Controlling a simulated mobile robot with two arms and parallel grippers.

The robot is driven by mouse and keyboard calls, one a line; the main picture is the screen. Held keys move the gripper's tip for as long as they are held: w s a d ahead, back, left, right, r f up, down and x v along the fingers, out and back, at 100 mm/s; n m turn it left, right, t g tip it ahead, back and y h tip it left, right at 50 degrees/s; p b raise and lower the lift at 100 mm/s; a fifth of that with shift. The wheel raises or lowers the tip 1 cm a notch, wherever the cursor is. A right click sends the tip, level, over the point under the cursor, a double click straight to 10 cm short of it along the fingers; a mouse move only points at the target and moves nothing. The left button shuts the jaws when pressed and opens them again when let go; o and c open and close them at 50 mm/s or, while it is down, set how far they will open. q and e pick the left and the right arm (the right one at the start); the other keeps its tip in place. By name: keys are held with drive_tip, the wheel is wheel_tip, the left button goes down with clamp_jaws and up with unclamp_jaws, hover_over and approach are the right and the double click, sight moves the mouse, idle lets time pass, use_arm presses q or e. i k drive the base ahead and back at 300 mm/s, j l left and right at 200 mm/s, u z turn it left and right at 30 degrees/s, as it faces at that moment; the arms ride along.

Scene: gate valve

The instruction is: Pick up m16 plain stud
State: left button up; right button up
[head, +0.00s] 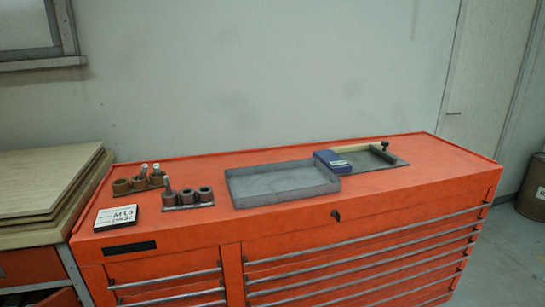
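Several upright studs stand in cup-like holders at the left end of an orange tool cabinet (400,184). Two pale-tipped studs (144,168) are in the back row of brown cups (121,186). One grey stud (167,184) stands at the left of the front row of dark cups (204,194); the other front cups look empty. A white card (116,217) in front of them reads M16, with a second line too small to read surely. I cannot tell which stud is the plain one. Neither of my grippers is in view.
An empty grey tray (282,184) lies in the middle of the cabinet top. A blue box (332,161) touches its right side, beside a flat grey holder (390,158) with a wooden strip and a dark knob. Stacked boards (45,183) stand left. The right end is clear.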

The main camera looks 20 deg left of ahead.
sight(166, 178)
drive_tip(key=j+u, duration=0.15)
drive_tip(key=u, duration=0.2)
drive_tip(key=j+u, duration=0.1)
drive_tip(key=u, duration=0.25)
drive_tip(key=i+j+u, duration=0.1)
drive_tip(key=u, duration=0.25)
